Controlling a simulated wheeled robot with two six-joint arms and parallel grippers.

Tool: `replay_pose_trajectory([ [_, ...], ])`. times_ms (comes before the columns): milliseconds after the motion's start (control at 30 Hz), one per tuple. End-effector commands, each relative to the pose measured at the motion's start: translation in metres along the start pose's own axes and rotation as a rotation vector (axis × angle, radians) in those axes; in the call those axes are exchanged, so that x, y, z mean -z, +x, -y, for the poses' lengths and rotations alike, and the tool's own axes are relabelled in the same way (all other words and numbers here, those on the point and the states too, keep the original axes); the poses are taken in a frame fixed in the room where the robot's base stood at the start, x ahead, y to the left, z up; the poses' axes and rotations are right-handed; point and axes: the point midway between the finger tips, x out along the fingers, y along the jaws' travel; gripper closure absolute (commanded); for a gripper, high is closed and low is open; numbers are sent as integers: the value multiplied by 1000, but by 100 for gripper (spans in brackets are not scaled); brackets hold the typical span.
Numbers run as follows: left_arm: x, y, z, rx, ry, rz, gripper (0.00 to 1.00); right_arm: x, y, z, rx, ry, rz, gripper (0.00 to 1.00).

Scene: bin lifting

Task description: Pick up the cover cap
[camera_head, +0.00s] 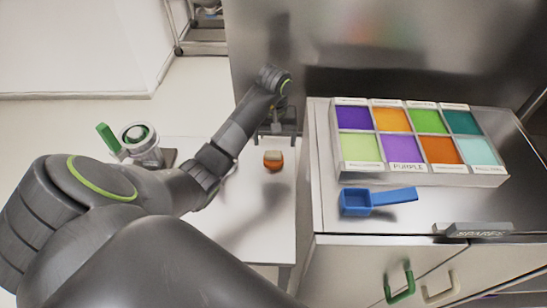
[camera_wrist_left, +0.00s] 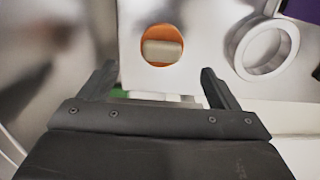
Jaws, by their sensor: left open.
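A small round orange piece with a beige block across its top, which I take to be the cover cap (camera_head: 273,160), sits on the white table (camera_head: 285,215). In the left wrist view the same orange piece (camera_wrist_left: 148,58) shows ahead of the fingers. My left gripper (camera_head: 277,137) is open and empty, beyond the cap in the head view and apart from it. Its two fingers (camera_wrist_left: 158,84) show spread in the left wrist view with nothing held between them. My right gripper is not in view.
A sample tray (camera_head: 420,178) with several coloured squares stands on the steel cabinet, with a blue scoop (camera_head: 355,202) in front. A jar with a green lever (camera_head: 106,137) stands left. A pale ring (camera_wrist_left: 240,52) lies right of the cap in the wrist view.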

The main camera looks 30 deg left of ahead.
Motion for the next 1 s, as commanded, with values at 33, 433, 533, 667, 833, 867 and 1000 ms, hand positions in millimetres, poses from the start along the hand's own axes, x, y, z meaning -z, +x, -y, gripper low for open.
replay_pose_trajectory([
  [33,0,10,0,0,0,0,16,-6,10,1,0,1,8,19],
  [433,-3,35,2,1,-1,3,16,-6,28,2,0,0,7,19],
  [533,-4,49,2,1,-1,6,16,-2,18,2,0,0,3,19],
  [667,-4,62,2,1,0,3,16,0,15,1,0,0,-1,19],
  [833,-3,66,2,0,0,-1,16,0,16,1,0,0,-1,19],
  [867,-3,66,2,0,0,-1,16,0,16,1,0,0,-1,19],
  [1000,-3,66,2,0,0,0,26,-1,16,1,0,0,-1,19],
])
